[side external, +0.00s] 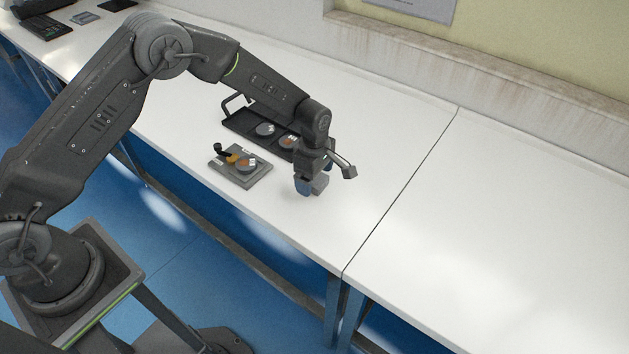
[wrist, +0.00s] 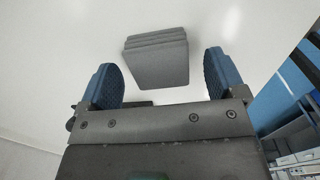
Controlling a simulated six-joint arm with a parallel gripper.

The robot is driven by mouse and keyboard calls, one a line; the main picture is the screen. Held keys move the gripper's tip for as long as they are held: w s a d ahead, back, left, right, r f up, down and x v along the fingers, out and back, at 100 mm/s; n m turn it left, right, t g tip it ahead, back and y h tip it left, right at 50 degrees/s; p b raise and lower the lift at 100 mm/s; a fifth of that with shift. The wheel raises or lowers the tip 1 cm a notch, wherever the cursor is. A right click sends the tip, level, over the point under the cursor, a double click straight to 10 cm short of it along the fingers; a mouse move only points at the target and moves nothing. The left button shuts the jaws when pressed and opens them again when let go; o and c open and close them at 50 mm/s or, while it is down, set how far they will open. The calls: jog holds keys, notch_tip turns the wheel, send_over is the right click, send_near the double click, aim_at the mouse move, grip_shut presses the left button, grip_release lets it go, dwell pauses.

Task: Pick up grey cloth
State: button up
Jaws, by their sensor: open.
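The grey cloth (wrist: 157,62) is a folded, layered square lying on the white table. In the wrist view it sits ahead of the gap between my fingers, a little apart from them. My gripper (wrist: 162,75) is open, with two blue ridged fingers and nothing between them. In the side view my gripper (side external: 312,186) is low over the table, and the grey cloth (side external: 321,183) shows only partly beside the blue fingers. The arm hides some of the cloth there.
A dark tray (side external: 237,121) with round discs stands behind my gripper. A grey plate (side external: 229,171) with a disc and small parts lies to the left. The white table (side external: 480,230) is clear on the right; its front edge is near my gripper.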

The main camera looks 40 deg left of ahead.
jog(key=shift+f, duration=0.65)
jog(key=shift+c, duration=0.4)
jog(key=c, duration=0.9)
